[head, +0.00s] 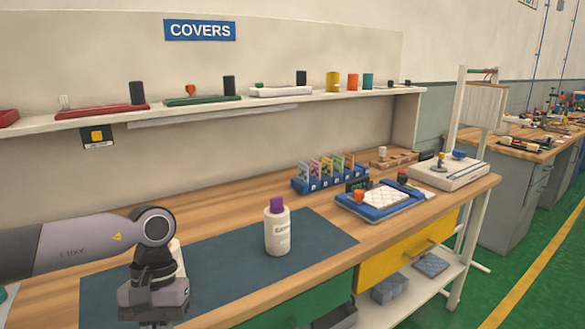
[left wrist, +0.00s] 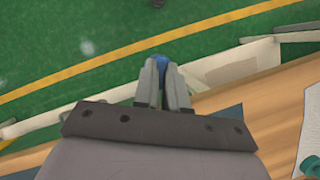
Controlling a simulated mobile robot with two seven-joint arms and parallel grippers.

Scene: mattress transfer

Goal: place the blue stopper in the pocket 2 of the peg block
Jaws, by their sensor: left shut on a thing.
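In the left wrist view my left gripper (left wrist: 162,68) is shut on the blue stopper (left wrist: 158,60); only a small rounded blue part shows between and beyond the fingertips. In the head view the left gripper (head: 154,322) points down at the bottom left, near the front of the dark mat; its fingertips and the stopper are cut off or hidden there. A low wooden block (head: 390,161), which looks like the peg block, lies at the back right of the bench, far from the gripper. A pale piece stands on it; its pockets are too small to tell apart. My right gripper is not in view.
A white bottle with a purple cap (head: 277,228) stands on the dark mat (head: 215,266). A blue card rack (head: 330,184), a blue tray (head: 384,206) and a white device (head: 447,174) stand to the right. A shelf (head: 215,106) of covers hangs above.

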